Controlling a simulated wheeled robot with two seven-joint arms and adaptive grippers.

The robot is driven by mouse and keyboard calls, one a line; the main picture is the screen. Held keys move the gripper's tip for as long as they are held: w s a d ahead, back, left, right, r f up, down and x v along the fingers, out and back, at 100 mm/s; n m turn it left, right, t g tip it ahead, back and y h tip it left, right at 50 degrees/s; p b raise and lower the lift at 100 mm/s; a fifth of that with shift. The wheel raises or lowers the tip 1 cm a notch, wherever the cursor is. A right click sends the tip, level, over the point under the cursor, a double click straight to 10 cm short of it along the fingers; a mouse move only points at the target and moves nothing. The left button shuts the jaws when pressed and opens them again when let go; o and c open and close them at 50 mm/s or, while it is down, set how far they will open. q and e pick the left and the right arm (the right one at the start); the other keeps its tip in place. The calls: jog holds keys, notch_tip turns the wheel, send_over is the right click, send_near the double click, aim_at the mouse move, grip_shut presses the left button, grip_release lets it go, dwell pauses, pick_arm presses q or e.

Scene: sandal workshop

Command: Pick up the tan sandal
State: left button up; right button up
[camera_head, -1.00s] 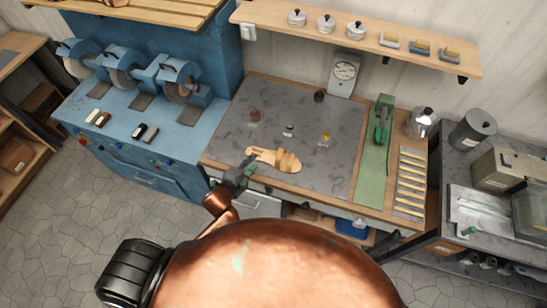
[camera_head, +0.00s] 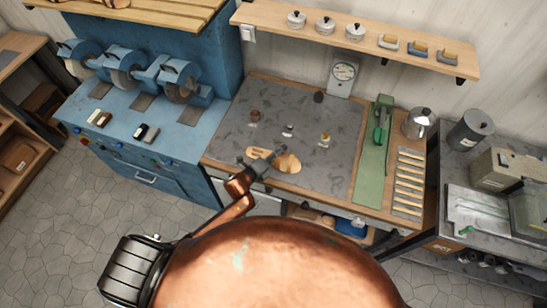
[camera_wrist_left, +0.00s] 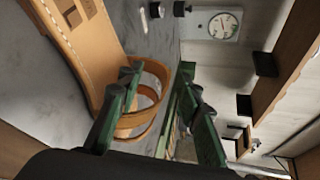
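The tan sandal (camera_head: 288,163) lies on the grey top of the workbench near its front edge. My left gripper (camera_head: 270,157) is over the middle of it and hides part of it. In the left wrist view the sandal (camera_wrist_left: 88,45) shows its stitched sole at the upper left and a looped strap in the middle. The green fingers of my left gripper (camera_wrist_left: 160,80) are apart, with the strap loop behind and partly between them. I cannot tell whether they touch it. My right gripper is not in view.
Small jars and pots (camera_head: 255,115) stand farther back on the bench. Blue grinding machines (camera_head: 125,75) stand left. A shelf (camera_head: 365,40) hangs above.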

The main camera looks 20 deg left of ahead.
pick_arm(q)
jog(key=shift+w+d+f, duration=0.1)
jog(key=shift+w+f, duration=0.05)
jog(key=shift+w, duration=0.1)
jog(key=shift+c, duration=0.5)
grip_shut()
